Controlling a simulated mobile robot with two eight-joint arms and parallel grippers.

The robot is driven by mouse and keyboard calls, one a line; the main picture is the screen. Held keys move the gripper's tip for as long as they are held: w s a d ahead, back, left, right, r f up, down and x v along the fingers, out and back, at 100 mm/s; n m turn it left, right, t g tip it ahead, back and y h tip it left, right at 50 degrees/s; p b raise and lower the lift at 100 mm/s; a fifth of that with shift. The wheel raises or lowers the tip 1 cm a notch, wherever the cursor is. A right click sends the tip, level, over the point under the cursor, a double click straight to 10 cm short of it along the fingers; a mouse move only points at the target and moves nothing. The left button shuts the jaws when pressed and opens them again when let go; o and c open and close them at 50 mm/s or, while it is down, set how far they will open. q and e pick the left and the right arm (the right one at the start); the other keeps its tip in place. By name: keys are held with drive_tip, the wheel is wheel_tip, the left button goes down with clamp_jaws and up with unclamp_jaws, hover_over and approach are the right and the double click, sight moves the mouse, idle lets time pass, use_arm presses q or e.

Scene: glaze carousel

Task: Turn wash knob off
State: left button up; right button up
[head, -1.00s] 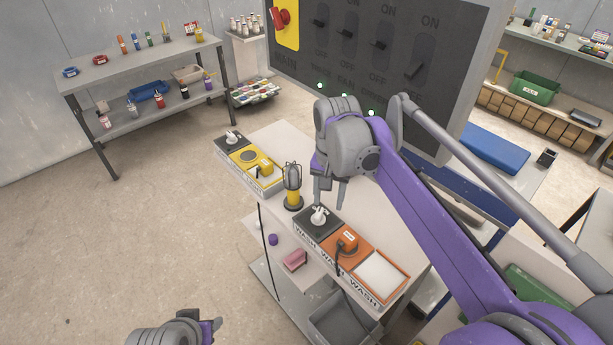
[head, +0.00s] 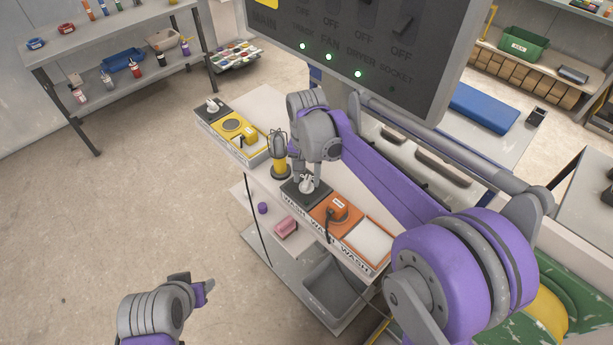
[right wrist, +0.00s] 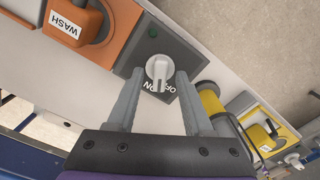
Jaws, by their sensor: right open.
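The wash knob (head: 308,184) is a white knob on a dark plate (head: 291,190) at the left end of the WASH unit. In the right wrist view the white knob (right wrist: 159,70) has its bar pointing toward the picture's bottom, by the ON and OFF lettering; I cannot tell exactly which mark it meets. A dark green lamp (right wrist: 152,33) sits on the same plate. My right gripper (right wrist: 160,76) is open, one finger on each side of the knob, with gaps visible. In the head view my right gripper (head: 307,172) is over the knob, partly hiding it. My left gripper (head: 204,291) is low left, away from the bench.
An orange plug block (head: 335,208) and a white tray (head: 372,238) continue the WASH unit. A caged yellow lamp (head: 280,160) stands just left of the knob, near a yellow unit (head: 240,132). The switch panel (head: 370,50) hangs above with several lamps, some lit green.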

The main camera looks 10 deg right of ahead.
drive_tip(key=shift+f, duration=0.2)
drive_tip(key=shift+c, duration=0.2)
clamp_jaws()
drive_tip(key=shift+n, duration=0.3)
drive_tip(key=n, duration=0.5)
drive_tip(key=shift+n+b, duration=0.3)
drive_tip(key=shift+b, duration=0.1)
drive_tip(key=n, duration=0.5)
drive_tip(key=shift+n, duration=0.3)
